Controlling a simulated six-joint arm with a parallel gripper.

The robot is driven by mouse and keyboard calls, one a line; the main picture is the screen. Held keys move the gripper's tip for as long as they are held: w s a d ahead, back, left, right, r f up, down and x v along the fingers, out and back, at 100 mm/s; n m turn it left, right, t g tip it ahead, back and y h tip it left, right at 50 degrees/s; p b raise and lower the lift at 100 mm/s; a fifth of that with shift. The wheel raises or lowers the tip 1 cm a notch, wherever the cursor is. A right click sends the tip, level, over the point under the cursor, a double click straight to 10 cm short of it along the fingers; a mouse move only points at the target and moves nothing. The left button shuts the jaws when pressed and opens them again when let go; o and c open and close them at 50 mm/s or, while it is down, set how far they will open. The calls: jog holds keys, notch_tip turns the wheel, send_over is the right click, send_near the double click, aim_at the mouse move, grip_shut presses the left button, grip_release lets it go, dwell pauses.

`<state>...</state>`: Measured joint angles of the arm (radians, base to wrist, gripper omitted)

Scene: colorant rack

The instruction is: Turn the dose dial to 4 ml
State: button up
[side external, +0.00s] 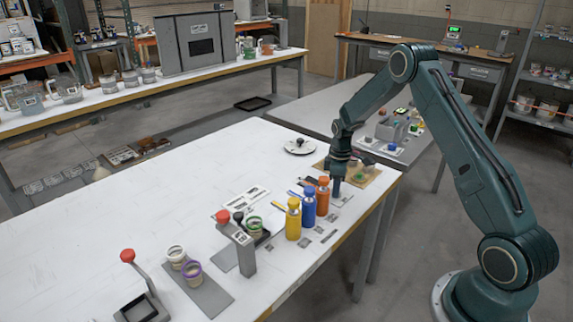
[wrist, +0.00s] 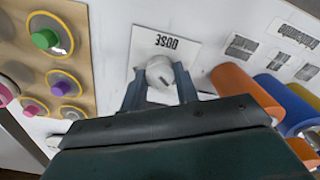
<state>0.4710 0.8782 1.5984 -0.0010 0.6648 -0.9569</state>
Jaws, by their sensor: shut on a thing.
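The dose dial (wrist: 160,73) is a pale round knob on a white plate (wrist: 172,45) marked "DOSE", which appears upside down in the wrist view. My gripper (wrist: 160,80) is shut on the dial, with one finger on each side of it. No scale marks can be read, so I cannot tell the dial's setting. In the side external view my gripper (side external: 336,184) points down at the table, just beyond the orange bottle, and the dial is not distinguishable there.
Orange (side external: 323,195), blue (side external: 308,206) and yellow (side external: 293,220) bottles stand in a row close beside my gripper. A wooden board (wrist: 72,20) with coloured knobs lies on the other side. A round white dish (side external: 292,150) sits behind. The table's left part is mostly clear.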

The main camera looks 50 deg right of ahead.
jog(key=m, duration=0.5)
jog(key=shift+m, duration=0.4)
jog(key=m, duration=0.4)
jog(key=shift+m, duration=0.4)
jog(key=o, duration=1)
jog(key=shift+r, duration=0.15)
notch_tip(320, 180, up, 14)
jog(key=shift+f, duration=0.2)
